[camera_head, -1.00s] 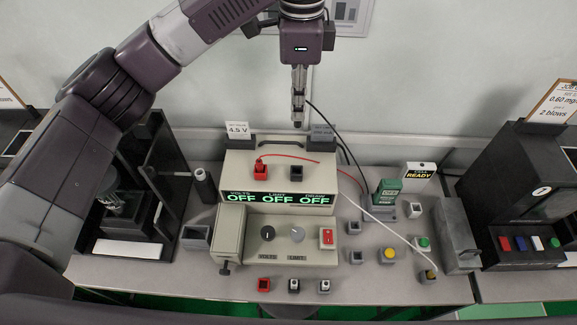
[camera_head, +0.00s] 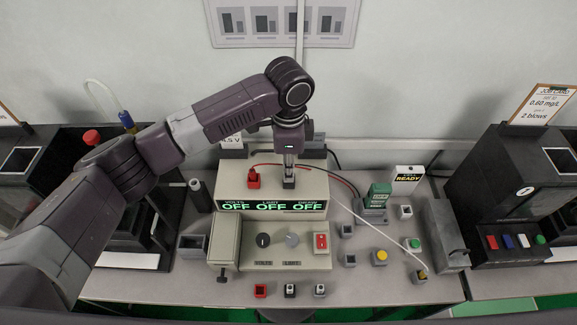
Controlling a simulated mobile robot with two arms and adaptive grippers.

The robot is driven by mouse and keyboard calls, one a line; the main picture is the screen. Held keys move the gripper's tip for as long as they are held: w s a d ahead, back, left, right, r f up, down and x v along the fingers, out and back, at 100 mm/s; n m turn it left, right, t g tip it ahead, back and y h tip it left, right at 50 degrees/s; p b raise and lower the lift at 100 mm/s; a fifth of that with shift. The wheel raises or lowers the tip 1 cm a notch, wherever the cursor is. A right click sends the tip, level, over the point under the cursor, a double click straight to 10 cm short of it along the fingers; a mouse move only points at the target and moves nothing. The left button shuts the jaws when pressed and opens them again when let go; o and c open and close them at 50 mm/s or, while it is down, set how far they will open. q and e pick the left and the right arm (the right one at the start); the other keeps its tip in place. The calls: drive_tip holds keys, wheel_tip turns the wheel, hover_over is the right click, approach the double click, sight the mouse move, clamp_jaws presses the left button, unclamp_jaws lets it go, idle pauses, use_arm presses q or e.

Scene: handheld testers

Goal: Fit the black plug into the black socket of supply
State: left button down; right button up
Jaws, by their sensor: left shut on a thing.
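The supply (camera_head: 315,190) is a beige box with a green display reading OFF three times. A red plug (camera_head: 253,178) stands in its red socket on the top face. The black socket (camera_head: 289,184) is to the right of it, partly covered by my left gripper. My left gripper (camera_head: 289,168) points straight down over that socket, shut on the black plug, which is mostly hidden between the fingers and socket. I cannot tell how deep the plug sits. A black cable (camera_head: 337,158) runs behind to the right. My right gripper is not in view.
A green-topped unit (camera_head: 378,195) and a READY sign (camera_head: 409,173) stand to the right. Several small buttons and sockets sit in front, such as a yellow button (camera_head: 380,256). A white lead (camera_head: 370,225) crosses the right side. Dark machines stand on both sides.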

use_arm(q)
drive_tip(key=shift+f, duration=0.15)
drive_tip(key=c, duration=2)
unclamp_jaws()
drive_tip(key=shift+o, duration=0.2)
wheel_tip(320, 180, up, 12)
drive_tip(key=b, duration=0.3)
